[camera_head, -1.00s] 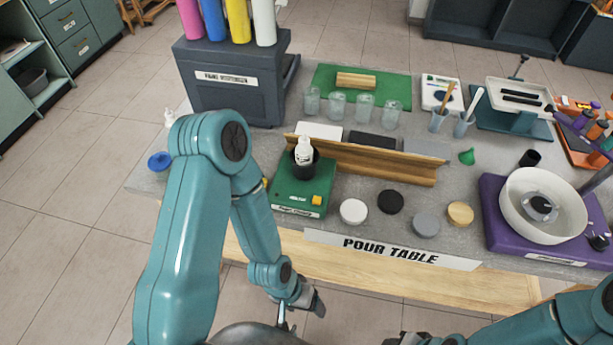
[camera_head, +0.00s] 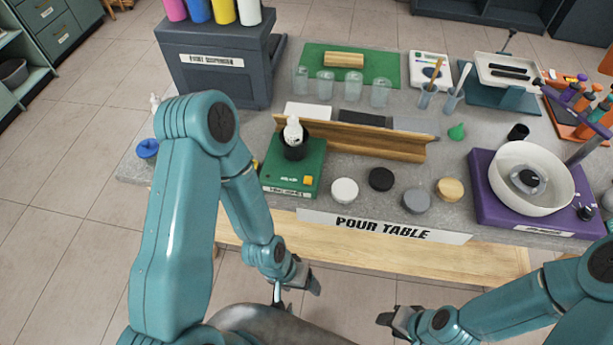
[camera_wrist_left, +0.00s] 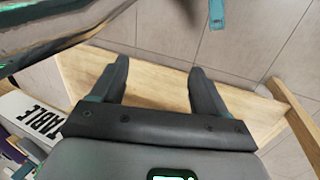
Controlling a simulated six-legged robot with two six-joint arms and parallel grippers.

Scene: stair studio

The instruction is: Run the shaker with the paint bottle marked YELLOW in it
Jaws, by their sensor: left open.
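The shaker (camera_head: 280,184) is a green box on the front left of the table, with an orange-yellow button (camera_head: 308,180) on its top right corner. A white bottle (camera_head: 293,131) stands upright in the shaker's black cup (camera_head: 295,152); its marking is too small to read. My left gripper (camera_head: 296,290) is open and empty, below and in front of the table's front edge, apart from the shaker. In the left wrist view its two fingers (camera_wrist_left: 158,72) are spread with nothing between them. My right gripper (camera_head: 392,322) is low at the bottom; its jaw opening is unclear.
A wooden rail (camera_head: 380,141) runs behind the shaker. Several round lids, one white (camera_head: 344,190), lie to its right. A purple machine with a white bowl (camera_head: 497,185) stands at the right. A dark paint dispenser (camera_head: 205,85) with coloured bottles is at the back left.

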